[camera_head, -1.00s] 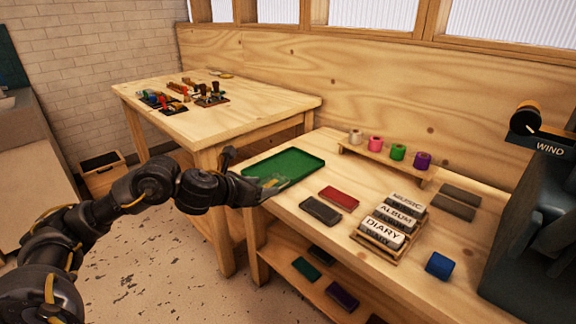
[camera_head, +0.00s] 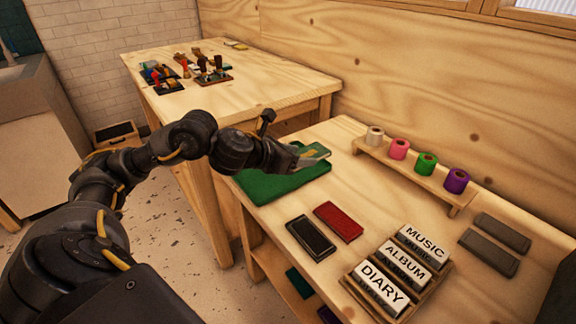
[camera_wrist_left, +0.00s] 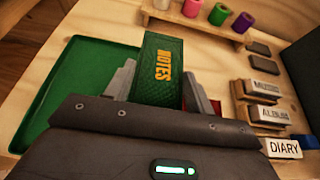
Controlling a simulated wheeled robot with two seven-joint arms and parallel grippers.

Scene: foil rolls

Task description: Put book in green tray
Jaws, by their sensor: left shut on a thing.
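My left gripper (camera_wrist_left: 155,85) is shut on a green book (camera_wrist_left: 163,70) with "NOTES" in orange letters, seen in the left wrist view. In the head view the gripper (camera_head: 312,157) is over the right part of the green tray (camera_head: 268,187), and only a little of the book shows at its fingers. In the left wrist view the tray (camera_wrist_left: 70,75) lies to the left of the book, with its bare floor visible. The book appears to be above the table, near the tray's right edge; its exact height is hard to tell. My right gripper is not in view.
A black block (camera_head: 311,236) and a red block (camera_head: 338,222) lie in front of the tray. A rack of stamps labelled MUSIC, ALBUM and DIARY (camera_head: 383,287) stands to the right. Several coloured foil rolls (camera_head: 399,149) sit on a wooden shelf behind. A second table (camera_head: 240,100) stands at the left.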

